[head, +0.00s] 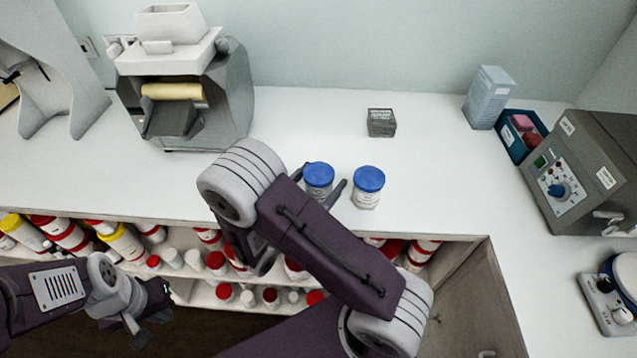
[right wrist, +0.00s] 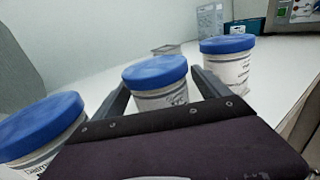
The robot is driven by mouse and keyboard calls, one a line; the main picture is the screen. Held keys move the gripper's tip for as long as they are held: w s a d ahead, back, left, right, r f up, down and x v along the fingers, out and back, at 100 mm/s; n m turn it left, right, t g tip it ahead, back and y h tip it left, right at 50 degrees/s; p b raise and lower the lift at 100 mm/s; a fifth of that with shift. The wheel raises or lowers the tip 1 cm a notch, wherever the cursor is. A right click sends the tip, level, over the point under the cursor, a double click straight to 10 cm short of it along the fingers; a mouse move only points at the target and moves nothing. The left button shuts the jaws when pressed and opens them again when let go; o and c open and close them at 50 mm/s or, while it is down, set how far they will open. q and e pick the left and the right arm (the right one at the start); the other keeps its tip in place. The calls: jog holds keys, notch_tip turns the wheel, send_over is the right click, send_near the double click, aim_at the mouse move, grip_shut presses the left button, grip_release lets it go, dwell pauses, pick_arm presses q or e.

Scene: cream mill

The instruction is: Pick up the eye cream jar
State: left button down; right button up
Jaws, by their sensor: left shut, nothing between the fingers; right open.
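Two white jars with blue lids stand on the white counter in the head view, a middle jar (head: 319,180) and a right jar (head: 368,187). The right wrist view shows three: the middle jar (right wrist: 160,82), the right jar (right wrist: 228,60) and a left jar (right wrist: 40,132), which my right arm hides in the head view. The labels are too small to tell which is eye cream. My right gripper (head: 322,176) is open, its fingers on either side of the middle jar. My left gripper (head: 140,322) is shut and empty, low at the left by the shelves.
A grey roller mill (head: 190,95) stands at the back left. A small grey box (head: 381,122) lies behind the jars. A blue tray (head: 514,146) and a grey machine (head: 585,170) are at the right. Shelves below the counter hold several bottles.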

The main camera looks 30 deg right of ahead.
jog(key=shift+x, duration=1.1)
jog(key=shift+a, duration=0.1)
jog(key=shift+s, duration=0.1)
jog(key=c, duration=1.6)
notch_tip(320, 180, up, 10)
jog(key=shift+r+p, duration=0.1)
jog(key=shift+p, duration=1)
jog(key=shift+c, duration=0.2)
